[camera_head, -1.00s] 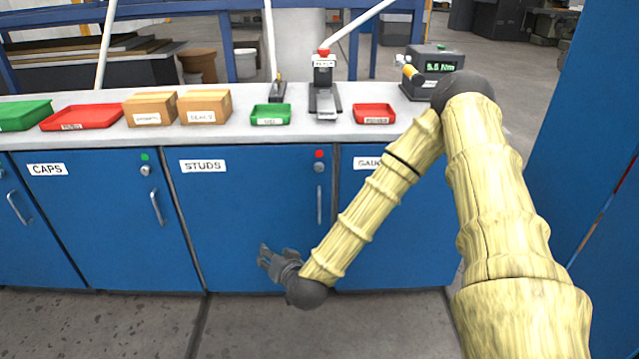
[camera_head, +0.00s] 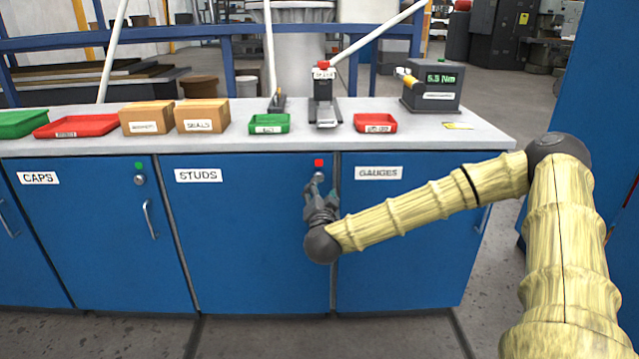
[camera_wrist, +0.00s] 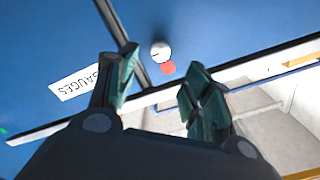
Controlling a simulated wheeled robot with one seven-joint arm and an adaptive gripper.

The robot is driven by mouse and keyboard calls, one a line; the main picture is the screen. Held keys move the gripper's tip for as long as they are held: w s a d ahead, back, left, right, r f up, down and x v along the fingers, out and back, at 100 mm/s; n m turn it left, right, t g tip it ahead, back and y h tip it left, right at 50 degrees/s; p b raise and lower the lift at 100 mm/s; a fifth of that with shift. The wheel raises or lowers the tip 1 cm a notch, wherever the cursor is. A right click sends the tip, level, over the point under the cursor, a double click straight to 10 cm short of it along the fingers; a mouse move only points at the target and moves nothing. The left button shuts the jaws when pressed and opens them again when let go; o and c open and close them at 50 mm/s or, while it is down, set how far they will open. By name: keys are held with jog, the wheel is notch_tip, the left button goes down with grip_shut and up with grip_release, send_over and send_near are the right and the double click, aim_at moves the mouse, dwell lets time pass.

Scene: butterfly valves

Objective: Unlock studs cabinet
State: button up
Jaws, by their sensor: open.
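The studs cabinet (camera_head: 245,235) is a blue door with a white "STUDS" label at its upper left. A red square marker (camera_head: 319,162) sits at its upper right corner. Just below the marker is a round silver lock knob (camera_head: 319,176), partly covered by my gripper. My gripper (camera_head: 317,185) is open in front of the knob, its fingers pointing up; the door handle is hidden behind it. In the wrist view the lock knob (camera_wrist: 160,50) and red marker show beyond my open fingers (camera_wrist: 163,80). I cannot tell whether a finger touches the knob.
The caps cabinet (camera_head: 95,235) at left has a green marker; the gauges cabinet (camera_head: 410,240) is at right. The counter (camera_head: 345,140) above holds trays, boxes, a press-like tool (camera_head: 323,100) and a torque display (camera_head: 436,85). Floor in front is clear.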

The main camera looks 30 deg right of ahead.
aim_at(319, 178)
jog(key=b+x, duration=0.1)
jog(key=x, duration=0.7)
jog(key=shift+w, duration=0.1)
jog(key=c, duration=1)
